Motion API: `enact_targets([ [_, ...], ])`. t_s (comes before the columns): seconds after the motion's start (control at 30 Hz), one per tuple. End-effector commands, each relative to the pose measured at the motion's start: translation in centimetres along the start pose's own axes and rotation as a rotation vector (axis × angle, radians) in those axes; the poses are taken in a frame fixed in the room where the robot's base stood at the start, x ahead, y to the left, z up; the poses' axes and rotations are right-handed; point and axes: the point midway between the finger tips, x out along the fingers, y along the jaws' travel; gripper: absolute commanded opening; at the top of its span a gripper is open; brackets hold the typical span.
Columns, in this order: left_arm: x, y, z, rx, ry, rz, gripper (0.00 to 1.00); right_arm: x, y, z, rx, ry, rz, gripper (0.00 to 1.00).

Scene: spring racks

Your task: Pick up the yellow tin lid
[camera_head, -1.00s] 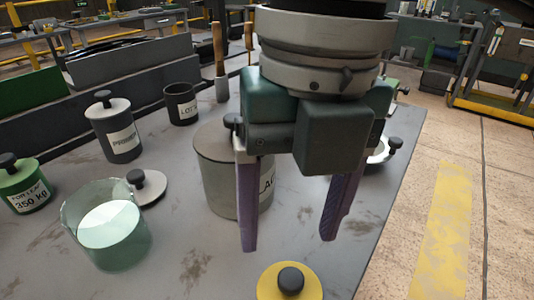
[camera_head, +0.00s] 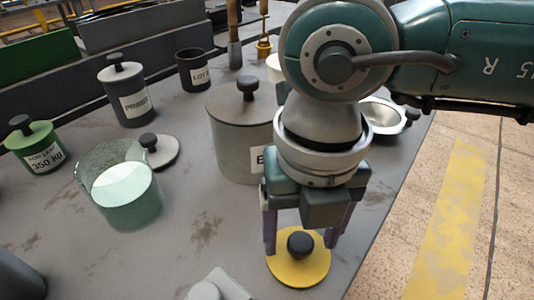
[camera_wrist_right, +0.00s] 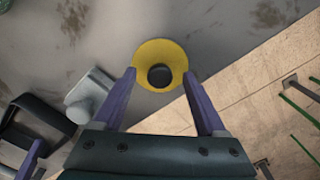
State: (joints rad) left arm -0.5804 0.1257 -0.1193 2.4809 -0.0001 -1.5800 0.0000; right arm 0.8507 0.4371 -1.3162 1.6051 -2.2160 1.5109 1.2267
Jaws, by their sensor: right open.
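The yellow tin lid (camera_head: 312,271), a round disc with a black knob, lies flat on the grey bench near its right edge. My right gripper (camera_head: 300,247) is open and points down, its two purple fingers on either side of the knob in the head view. In the right wrist view the lid (camera_wrist_right: 148,55) lies ahead of the fingertips (camera_wrist_right: 159,74), the black knob between their lines. Nothing is between the fingers, and I cannot tell their exact height above the lid. A purple finger at the lower left (camera_wrist_right: 30,158) seems to be my left gripper, mostly cut off.
A grey lidded tin (camera_head: 233,135) stands behind my right gripper. A glass beaker (camera_head: 120,190), a small grey lid (camera_head: 163,155) and a green tin (camera_head: 38,146) stand farther left. A pale block with a knob (camera_head: 232,284) lies close left of the yellow lid.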

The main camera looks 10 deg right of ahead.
Motion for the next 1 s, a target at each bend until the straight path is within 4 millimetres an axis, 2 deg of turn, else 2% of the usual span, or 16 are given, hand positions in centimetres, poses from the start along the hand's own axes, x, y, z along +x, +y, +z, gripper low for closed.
enact_targets([
  [0.07,0.00,0.04,-0.01,-0.001,0.000,0.001,0.97,-0.03,0.02,-0.01,0.000,0.000,0.000,0.74],
  [0.1,0.00,0.06,-0.02,-0.002,0.000,0.002,0.97,-0.03,0.02,-0.01,0.000,0.000,0.000,0.71],
  [0.73,0.00,0.28,-0.06,-0.009,0.001,0.008,0.97,-0.07,0.01,-0.01,0.000,0.000,0.000,0.00],
  [1.0,0.01,0.17,-0.03,-0.005,0.000,0.005,0.97,-0.08,0.02,0.00,0.000,0.000,0.001,0.00],
])
